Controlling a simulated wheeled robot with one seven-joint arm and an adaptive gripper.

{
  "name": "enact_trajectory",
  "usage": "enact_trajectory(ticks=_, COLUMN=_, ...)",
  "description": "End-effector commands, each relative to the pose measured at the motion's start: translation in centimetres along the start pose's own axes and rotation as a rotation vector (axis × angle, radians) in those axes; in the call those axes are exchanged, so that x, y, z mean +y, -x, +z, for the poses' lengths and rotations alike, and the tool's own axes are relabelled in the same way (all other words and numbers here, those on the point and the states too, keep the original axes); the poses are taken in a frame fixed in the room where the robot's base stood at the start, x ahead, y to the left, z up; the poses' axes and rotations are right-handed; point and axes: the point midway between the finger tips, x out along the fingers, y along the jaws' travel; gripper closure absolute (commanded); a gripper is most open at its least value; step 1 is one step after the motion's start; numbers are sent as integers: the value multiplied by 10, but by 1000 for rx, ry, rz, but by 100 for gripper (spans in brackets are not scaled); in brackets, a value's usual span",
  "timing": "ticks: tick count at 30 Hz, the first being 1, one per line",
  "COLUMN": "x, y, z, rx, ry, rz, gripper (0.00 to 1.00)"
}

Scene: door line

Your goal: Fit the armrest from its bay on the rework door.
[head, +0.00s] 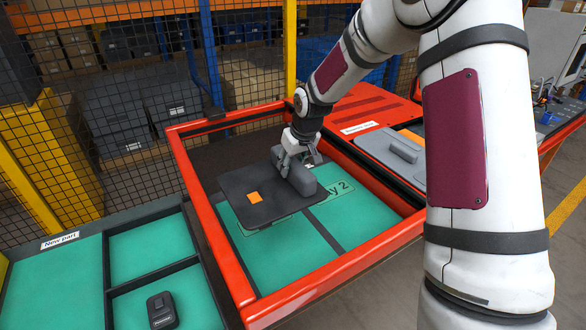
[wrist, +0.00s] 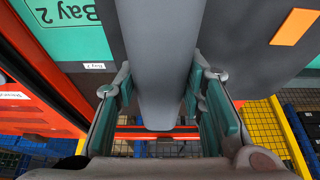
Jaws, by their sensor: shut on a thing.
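My gripper (head: 291,163) is shut on the grey raised block of the armrest (head: 294,180), a dark flat panel with an orange square near its left end. In the wrist view, the grey block (wrist: 157,60) runs between the two teal finger pads, and the dark panel (wrist: 235,35) lies beyond it. The armrest is over the red-framed, green-floored Bay 2 (head: 285,262) and covers part of its label; it looks raised off the floor. A grey door panel with a grip-like block (head: 392,152) lies at the right, partly behind my arm. I cannot tell whether it is the rework door.
A green compartment tray marked "New part" (head: 60,239) stands at the left with a small black part (head: 161,310) in it. A red surface (head: 355,108) lies behind the bay. A mesh fence (head: 110,100) and yellow posts stand at the back left.

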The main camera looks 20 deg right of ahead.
Motion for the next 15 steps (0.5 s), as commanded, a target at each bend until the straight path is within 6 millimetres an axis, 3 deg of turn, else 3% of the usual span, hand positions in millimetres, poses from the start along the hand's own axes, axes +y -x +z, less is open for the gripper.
enact_trajectory(ticks=15, x=0, y=43, z=-18, rx=4, ry=0, rz=1, gripper=100)
